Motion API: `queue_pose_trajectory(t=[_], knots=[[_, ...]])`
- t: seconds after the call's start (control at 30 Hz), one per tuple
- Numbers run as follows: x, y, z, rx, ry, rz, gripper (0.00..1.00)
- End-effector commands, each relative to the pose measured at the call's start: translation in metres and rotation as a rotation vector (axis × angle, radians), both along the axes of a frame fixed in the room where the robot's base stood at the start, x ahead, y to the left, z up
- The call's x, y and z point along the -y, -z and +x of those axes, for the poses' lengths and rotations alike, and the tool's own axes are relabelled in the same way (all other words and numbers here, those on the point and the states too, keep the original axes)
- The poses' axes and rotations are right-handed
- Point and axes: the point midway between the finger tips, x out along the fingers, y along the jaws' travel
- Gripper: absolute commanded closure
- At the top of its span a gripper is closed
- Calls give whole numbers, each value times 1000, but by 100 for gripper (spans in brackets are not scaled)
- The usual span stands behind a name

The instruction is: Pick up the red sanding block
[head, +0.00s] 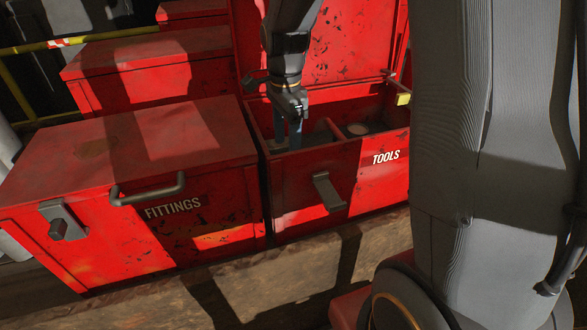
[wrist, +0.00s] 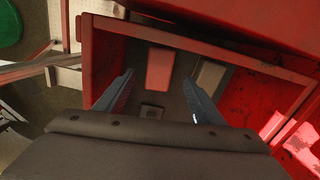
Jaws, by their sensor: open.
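The red sanding block (wrist: 160,67) lies on the dark floor of a compartment in the open TOOLS box (head: 340,190). It shows in the wrist view, just beyond and between my fingertips; in the head view it is hidden. My gripper (head: 288,138) points down into the left compartment of that box. In the wrist view my gripper (wrist: 159,79) has its two fingers well apart with nothing held between them.
A grey block (wrist: 210,75) lies right of the red one, and a small grey piece (wrist: 152,112) lies nearer. Compartment walls stand close around. The raised red lid (head: 345,45) is behind my arm. A closed FITTINGS box (head: 130,150) stands to the left.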

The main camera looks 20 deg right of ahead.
Motion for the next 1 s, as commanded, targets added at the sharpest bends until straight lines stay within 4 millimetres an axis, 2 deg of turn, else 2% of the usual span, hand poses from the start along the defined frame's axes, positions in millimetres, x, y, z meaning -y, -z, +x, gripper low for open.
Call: queue_pose_trajectory(t=[0.7,1.0], knots=[[4,73,-2,-7,9,0,38],[4,77,-1,-3,8,1,38]])
